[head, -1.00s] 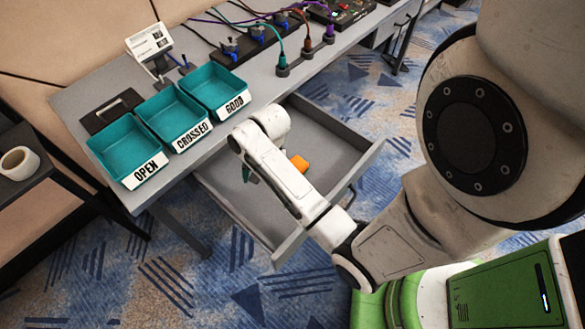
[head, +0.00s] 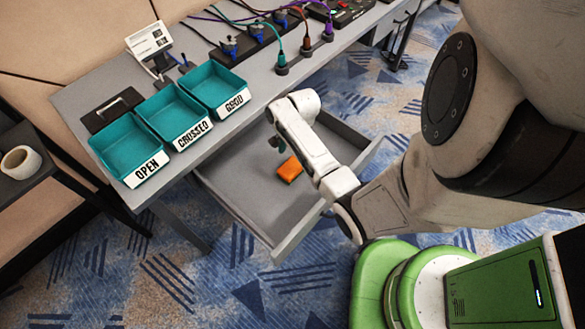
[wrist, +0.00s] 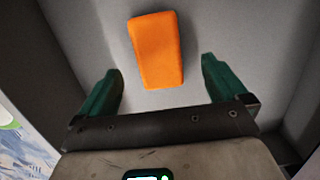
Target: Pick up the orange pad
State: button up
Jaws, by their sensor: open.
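The orange pad (head: 289,169) lies on the floor of the open grey drawer (head: 232,180). In the wrist view the orange pad (wrist: 156,49) lies ahead of the fingertips, a little left of the middle between them. My gripper (wrist: 161,78) is open and empty, with its two green fingers apart and the pad not between them. In the head view my gripper (head: 277,143) shows only as a small dark green tip by the arm, just above and left of the pad in the picture. Much of it is hidden behind my arm.
Teal trays marked OPEN (head: 124,146), CROSSED (head: 173,115) and GOOD (head: 218,89) stand on the grey desk above the drawer. Drawer walls surround the pad. A dark shelf with a white roll (head: 20,162) stands at the left.

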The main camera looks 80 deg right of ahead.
aim_at(292, 165)
jog(key=shift+w+a+f, duration=0.1)
jog(key=shift+a+f, duration=0.1)
jog(key=shift+f, duration=0.65)
jog(key=shift+w+a+f, duration=0.1)
jog(key=shift+a+f, duration=0.1)
jog(key=shift+f, duration=0.65)
jog(key=shift+w+a+f, duration=0.1)
jog(key=shift+a+f, duration=0.1)
jog(key=shift+f, duration=0.65)
jog(key=shift+c, duration=0.4)
jog(key=c, duration=1.1)
jog(key=shift+c, duration=0.2)
jog(key=shift+r, duration=0.15)
